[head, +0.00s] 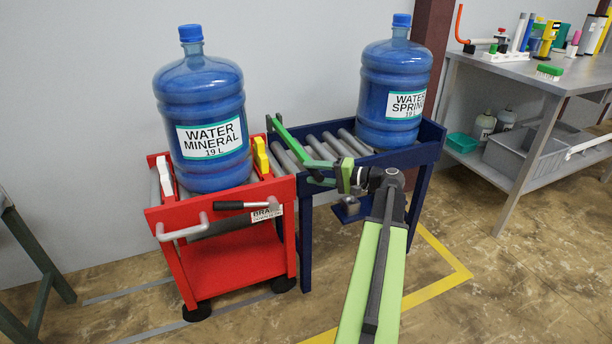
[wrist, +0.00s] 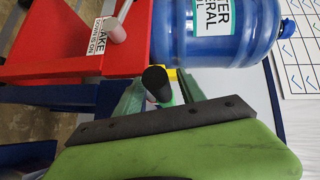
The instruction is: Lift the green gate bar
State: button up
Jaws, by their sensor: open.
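The green gate bar (head: 287,138) slants across the left end of the blue roller conveyor (head: 307,205), beside the red cart. Its near end points toward my gripper. My gripper (head: 311,162) is open, with one green finger above and one below that near end in the head view. In the wrist view, a black round grip (wrist: 157,82), seemingly the bar's end, shows between the fingers of my gripper (wrist: 160,95). I cannot tell if the fingers touch it. The rest of the bar is mostly hidden there.
The red cart (head: 235,275) carries a blue water jug (head: 200,95) and has a black-gripped brake handle (head: 240,205). Another jug (head: 395,75) stands on the conveyor's right end. A grey workbench (head: 520,80) with tools is at right. Floor in front is clear.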

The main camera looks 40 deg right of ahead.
jog(key=shift+x, duration=1.45)
grip_shut()
jog(key=shift+a, duration=0.1)
